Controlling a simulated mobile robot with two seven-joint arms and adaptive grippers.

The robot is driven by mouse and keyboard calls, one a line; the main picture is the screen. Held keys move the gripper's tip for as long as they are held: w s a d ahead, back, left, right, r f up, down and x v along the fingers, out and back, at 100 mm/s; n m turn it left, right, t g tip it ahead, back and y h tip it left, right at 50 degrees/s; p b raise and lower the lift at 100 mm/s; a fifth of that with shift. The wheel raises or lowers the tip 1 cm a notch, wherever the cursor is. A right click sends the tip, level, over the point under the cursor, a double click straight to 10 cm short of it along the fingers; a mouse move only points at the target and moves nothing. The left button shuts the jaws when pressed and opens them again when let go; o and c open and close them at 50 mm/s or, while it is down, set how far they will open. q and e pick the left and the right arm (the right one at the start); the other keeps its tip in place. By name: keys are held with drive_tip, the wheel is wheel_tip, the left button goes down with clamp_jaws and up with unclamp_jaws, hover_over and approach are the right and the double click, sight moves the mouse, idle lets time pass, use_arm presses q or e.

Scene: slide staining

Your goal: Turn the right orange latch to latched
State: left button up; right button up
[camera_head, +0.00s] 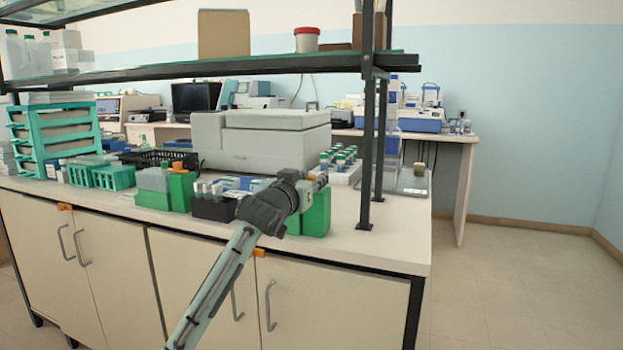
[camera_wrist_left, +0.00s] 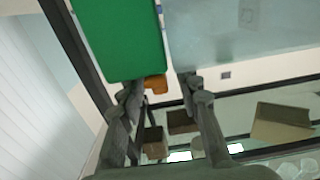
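The right orange latch (camera_head: 259,253) is at the top edge of the cabinet, between two doors under the bench top; whether it is turned to latched is too small to tell. My left gripper (camera_head: 312,184) is above the bench top, higher than this latch and to its right, near a green box (camera_head: 317,212). In the left wrist view my left gripper (camera_wrist_left: 163,90) is open, its fingers apart with nothing held. The green box (camera_wrist_left: 118,38) and a small orange piece (camera_wrist_left: 155,84) show beyond the fingers. My right gripper is in neither view.
Another orange latch (camera_head: 65,207) is on the cabinet further left. Door handles (camera_head: 270,306) stick out below the right latch. The bench carries a grey instrument (camera_head: 262,140), green boxes and teal racks (camera_head: 115,178). A dark shelf post (camera_head: 366,150) stands right of the gripper.

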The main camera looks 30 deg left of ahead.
use_arm(q)
clamp_jaws()
